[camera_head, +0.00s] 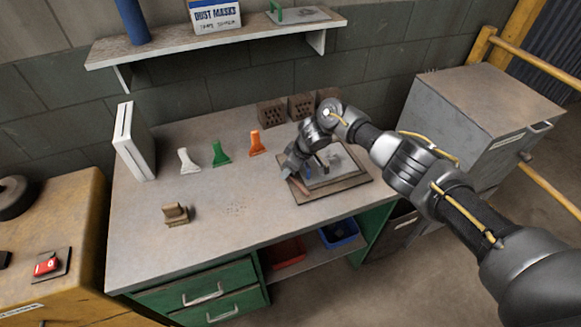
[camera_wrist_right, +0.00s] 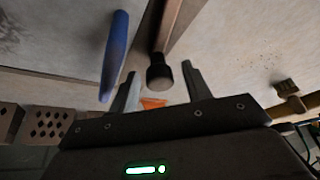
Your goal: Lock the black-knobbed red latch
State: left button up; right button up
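A flat board with a dark frame (camera_head: 350,185) lies on the workbench, with small fittings on its pale face. My right gripper (camera_head: 292,172) is low over its left side and covers much of that area. In the right wrist view, a black knob (camera_wrist_right: 159,73) stands at the end of a brownish bar (camera_wrist_right: 178,28). My right gripper (camera_wrist_right: 162,90) is open, its fingers apart on either side of the knob's line. I cannot tell whether they touch it. A blue handle (camera_wrist_right: 115,50) is beside the left finger. The latch's red colour is not clear. My left gripper is out of view.
Orange (camera_head: 256,143), green (camera_head: 220,153) and white (camera_head: 188,160) pieces stand on the workbench (camera_head: 240,225). Hollow bricks (camera_head: 271,112) are at the back, under a shelf (camera_head: 225,38). A tan piece (camera_head: 175,213) stands front left. The bench front is clear.

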jog(key=shift+d, duration=0.1)
jog(key=v, duration=1)
jog(key=shift+r, duration=0.4)
jog(key=shift+s, duration=0.1)
